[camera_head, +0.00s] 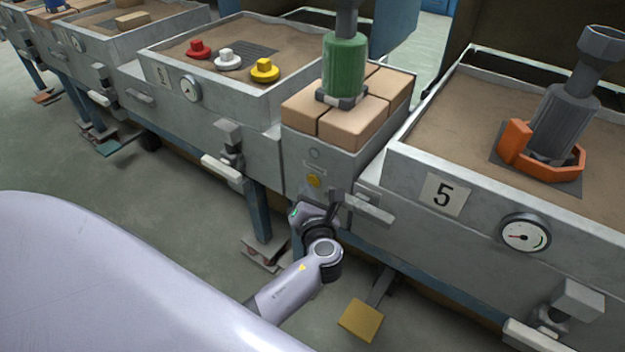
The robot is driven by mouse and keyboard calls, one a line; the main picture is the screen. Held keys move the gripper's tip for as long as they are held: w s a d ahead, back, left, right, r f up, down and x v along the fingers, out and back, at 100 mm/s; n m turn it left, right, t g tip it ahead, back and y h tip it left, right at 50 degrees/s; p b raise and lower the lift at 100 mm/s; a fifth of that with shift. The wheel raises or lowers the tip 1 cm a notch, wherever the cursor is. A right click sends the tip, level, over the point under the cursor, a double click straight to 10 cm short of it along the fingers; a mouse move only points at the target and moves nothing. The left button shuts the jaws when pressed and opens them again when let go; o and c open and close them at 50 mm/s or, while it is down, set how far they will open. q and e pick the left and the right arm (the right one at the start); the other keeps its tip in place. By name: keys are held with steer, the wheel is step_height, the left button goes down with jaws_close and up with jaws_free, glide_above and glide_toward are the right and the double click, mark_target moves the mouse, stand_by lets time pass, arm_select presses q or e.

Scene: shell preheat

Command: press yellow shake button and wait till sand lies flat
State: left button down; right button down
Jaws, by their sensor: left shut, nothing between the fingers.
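My left gripper (335,200) is shut and empty, just below and to the right of the button, close to the panel. Sand (455,125) fills the box marked 5 on the right and looks slightly uneven around an orange clamp-like piece. More sand (185,58) lies in the box to the left. My right gripper is not in view.
A dark grey cylinder (563,118) stands in the orange piece (545,160). A green cylinder (344,70) stands on the tan blocks (360,122). Open floor lies at left.

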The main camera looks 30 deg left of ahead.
arm_select(q)
steer(key=shift+w, duration=0.4)
stand_by(0.7)
stand_by(0.3)
steer(key=shift+s+p, duration=0.75)
steer(key=shift+s, duration=0.1)
